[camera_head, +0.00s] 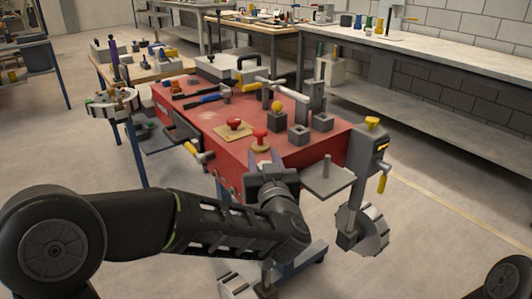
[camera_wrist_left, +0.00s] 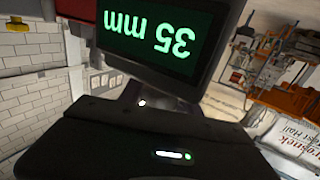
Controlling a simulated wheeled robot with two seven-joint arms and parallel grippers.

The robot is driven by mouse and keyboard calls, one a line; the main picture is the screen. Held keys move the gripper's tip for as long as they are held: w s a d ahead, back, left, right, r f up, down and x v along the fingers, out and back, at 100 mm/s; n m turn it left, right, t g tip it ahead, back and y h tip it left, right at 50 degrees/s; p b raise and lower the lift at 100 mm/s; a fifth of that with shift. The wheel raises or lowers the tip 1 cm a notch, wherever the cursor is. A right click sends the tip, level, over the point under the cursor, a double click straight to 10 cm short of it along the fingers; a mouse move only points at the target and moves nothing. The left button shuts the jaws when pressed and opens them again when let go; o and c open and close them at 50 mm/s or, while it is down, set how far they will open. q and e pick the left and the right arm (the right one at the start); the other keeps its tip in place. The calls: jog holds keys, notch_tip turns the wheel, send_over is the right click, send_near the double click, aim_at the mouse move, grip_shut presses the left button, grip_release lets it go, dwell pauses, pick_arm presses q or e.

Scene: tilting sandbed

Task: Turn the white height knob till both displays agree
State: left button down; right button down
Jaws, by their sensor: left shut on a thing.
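My left gripper (camera_head: 264,162) is at the front edge of the red bench (camera_head: 310,152), its fingers pointing away from the head camera. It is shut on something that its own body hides. I cannot make out the white height knob in either view. A dark display (camera_wrist_left: 155,40) stands close in front of the gripper in the left wrist view and reads "35 mm" in green, upside down. A grey box (camera_head: 369,142) at the bench's right corner carries a small amber display (camera_head: 382,147), too small to read. My right gripper is out of view.
A red knob (camera_head: 260,136) and a red mushroom button (camera_head: 233,124) stand on the bench near the gripper. Grey blocks (camera_head: 299,135) and a yellow ball (camera_head: 277,106) are behind. A grey side shelf (camera_head: 328,182) and a grey wheel (camera_head: 373,232) are at right. Floor is clear farther right.

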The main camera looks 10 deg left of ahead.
pick_arm(q)
jog(key=shift+a+n+g+y, duration=0.1)
jog(key=shift+n+g+y, duration=0.25)
jog(key=shift+y, duration=0.25)
jog(key=shift+r, duration=0.1)
jog(key=c, duration=0.9)
grip_release()
jog(key=shift+o, duration=0.2)
jog(key=shift+s, duration=0.1)
jog(key=b+v, duration=0.1)
jog(key=v, duration=0.2)
jog(key=b+v, duration=0.1)
jog(key=v, duration=0.1)
jog(key=shift+s+d+f+b, duration=0.15)
jog(key=shift+d+f+b, duration=0.05)
jog(key=shift+f+b, duration=0.1)
jog(key=shift+r+b+v, duration=0.2)
jog(key=shift+b+v, duration=0.5)
jog(key=shift+v, duration=0.4)
